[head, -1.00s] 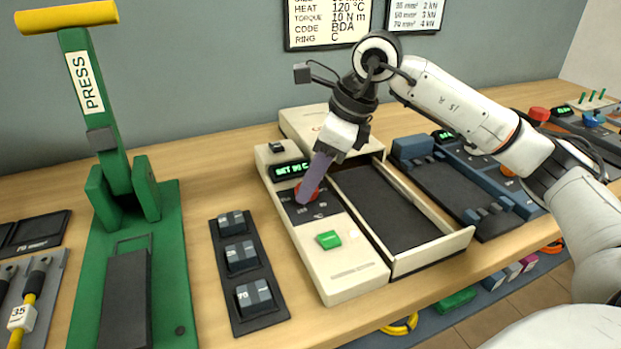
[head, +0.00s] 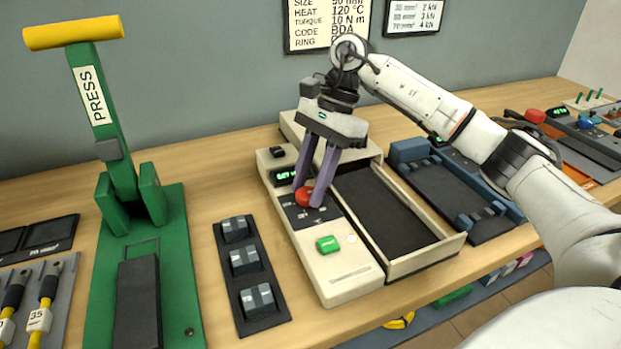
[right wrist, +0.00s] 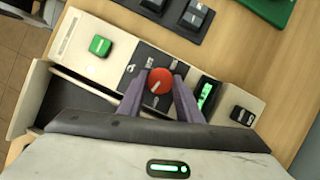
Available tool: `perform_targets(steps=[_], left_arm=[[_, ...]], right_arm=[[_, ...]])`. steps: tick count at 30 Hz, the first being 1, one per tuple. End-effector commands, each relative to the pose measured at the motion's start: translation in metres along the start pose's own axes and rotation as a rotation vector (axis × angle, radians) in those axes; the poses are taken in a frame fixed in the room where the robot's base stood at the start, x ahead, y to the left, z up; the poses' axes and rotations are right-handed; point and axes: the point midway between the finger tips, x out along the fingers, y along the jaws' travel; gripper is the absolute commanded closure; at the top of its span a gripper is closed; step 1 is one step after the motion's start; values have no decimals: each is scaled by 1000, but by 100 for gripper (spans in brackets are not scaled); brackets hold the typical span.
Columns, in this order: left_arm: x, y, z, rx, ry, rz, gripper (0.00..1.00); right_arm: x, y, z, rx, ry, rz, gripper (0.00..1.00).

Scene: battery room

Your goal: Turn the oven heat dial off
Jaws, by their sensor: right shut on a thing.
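The oven is a cream box (head: 341,278) on the wooden bench, with a dark open drawer on its right side. Its red heat dial (head: 305,196) sits on a black panel below a small green-lit display (head: 285,175). My right gripper (head: 311,200) reaches down from above, its two purple fingers shut on the dial, one on each side. In the right wrist view the red dial (right wrist: 160,81) shows between the fingertips, with a pale pointer mark on its top. Its panel labels are too small to read. My left gripper is out of view.
A green button (head: 328,245) and a black switch (head: 277,153) are on the oven. A green press (head: 125,190) stands left, with a black tray of grey dies (head: 262,322) between. A blue device (head: 411,150) is right of the drawer.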

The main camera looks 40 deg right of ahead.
Motion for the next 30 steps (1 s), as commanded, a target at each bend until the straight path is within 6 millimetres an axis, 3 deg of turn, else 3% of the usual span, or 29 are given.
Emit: perform_targets(steps=[15,30], left_arm=[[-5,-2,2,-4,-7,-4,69],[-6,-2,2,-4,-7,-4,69]], right_arm=[[-1,-4,1,-352,1,143,91],[0,-4,1,-443,3,180,91]])
